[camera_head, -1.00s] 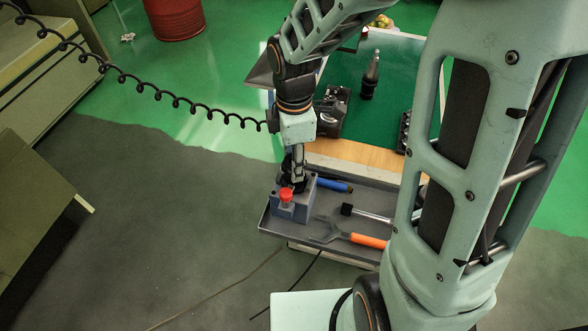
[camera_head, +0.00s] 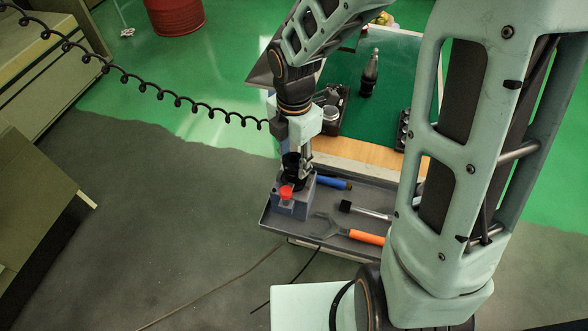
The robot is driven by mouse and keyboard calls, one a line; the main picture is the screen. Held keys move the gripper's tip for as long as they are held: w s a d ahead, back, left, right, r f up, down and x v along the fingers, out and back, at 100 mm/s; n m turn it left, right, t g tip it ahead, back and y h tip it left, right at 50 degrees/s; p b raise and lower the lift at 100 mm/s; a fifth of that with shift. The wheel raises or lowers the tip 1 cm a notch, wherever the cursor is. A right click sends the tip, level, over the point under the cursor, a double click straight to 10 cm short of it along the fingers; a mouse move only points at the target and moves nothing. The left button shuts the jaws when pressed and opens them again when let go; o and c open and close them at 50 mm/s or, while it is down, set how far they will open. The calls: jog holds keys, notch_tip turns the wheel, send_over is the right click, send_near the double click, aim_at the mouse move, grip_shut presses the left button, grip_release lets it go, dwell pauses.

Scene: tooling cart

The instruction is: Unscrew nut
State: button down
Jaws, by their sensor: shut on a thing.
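A blue-grey block fixture (camera_head: 291,209) with a red knob (camera_head: 286,192) on its front stands at the left end of the grey cart tray. My gripper (camera_head: 297,172) points straight down over the top of this fixture and is shut on a small part there. That part appears to be the nut. The fingers and the dark parts around them hide it, so its thread and how far it is turned cannot be seen.
The grey tray (camera_head: 270,222) also holds a blue-handled tool (camera_head: 334,183), a black-headed hammer (camera_head: 364,211) and an orange-handled spanner (camera_head: 364,237). Behind, a green mat (camera_head: 345,125) carries a tapered tool holder (camera_head: 370,75) and dark blocks. My arm covers the right.

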jog(key=n, duration=0.6)
jog(key=c, duration=1.2)
grip_release()
